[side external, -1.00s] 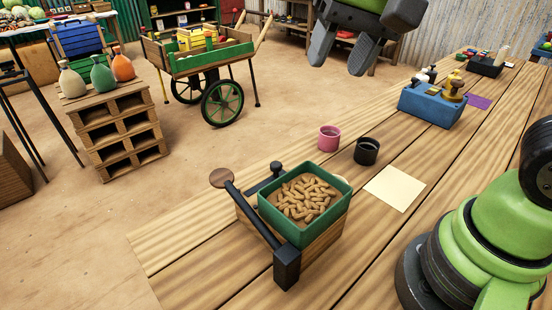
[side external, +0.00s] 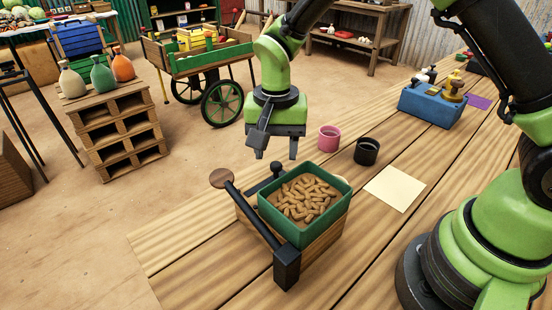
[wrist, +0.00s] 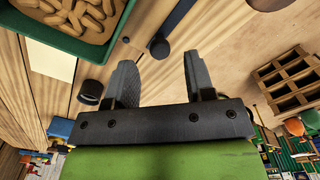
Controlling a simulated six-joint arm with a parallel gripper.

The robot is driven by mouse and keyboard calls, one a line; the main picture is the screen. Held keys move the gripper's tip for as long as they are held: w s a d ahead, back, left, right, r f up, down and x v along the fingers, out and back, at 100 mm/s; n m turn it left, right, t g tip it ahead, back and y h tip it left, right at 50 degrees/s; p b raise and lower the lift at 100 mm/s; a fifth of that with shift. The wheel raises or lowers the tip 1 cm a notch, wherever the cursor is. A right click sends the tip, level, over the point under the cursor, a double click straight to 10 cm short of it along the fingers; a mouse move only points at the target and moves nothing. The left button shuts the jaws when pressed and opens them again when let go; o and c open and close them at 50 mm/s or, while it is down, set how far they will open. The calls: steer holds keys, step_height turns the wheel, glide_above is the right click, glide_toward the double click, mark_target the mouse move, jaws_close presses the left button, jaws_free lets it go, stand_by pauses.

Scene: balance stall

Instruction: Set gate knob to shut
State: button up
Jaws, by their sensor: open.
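A green-rimmed hopper (side external: 345,192) full of peanuts (side external: 303,200) sits on a wooden box at the near end of the bench. A short black knob (side external: 277,168) on a stem sticks out behind the hopper's left side; I take it as the gate knob. The knob also shows in the wrist view (wrist: 160,47), in line with the space between my fingers. A longer black bar (side external: 255,217) with a wooden disc (side external: 222,178) runs along the left side. My gripper (side external: 276,155) is open and empty, pointing down above and behind the knob. I cannot see any contact.
A pink cup (side external: 329,138) and a black cup (side external: 367,151) stand just right of my gripper. A cream sheet (side external: 394,189) lies right of the hopper. A blue box (side external: 430,105) stands farther along the bench. The floor beyond the bench edge is clear nearby.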

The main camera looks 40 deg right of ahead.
mark_target(276, 164)
steer(key=shift+f, duration=1.55)
jaws_close()
steer(key=shift+a, duration=1.4)
jaws_free()
steer(key=shift+r, duration=0.15)
step_height(276, 164, up, 10)
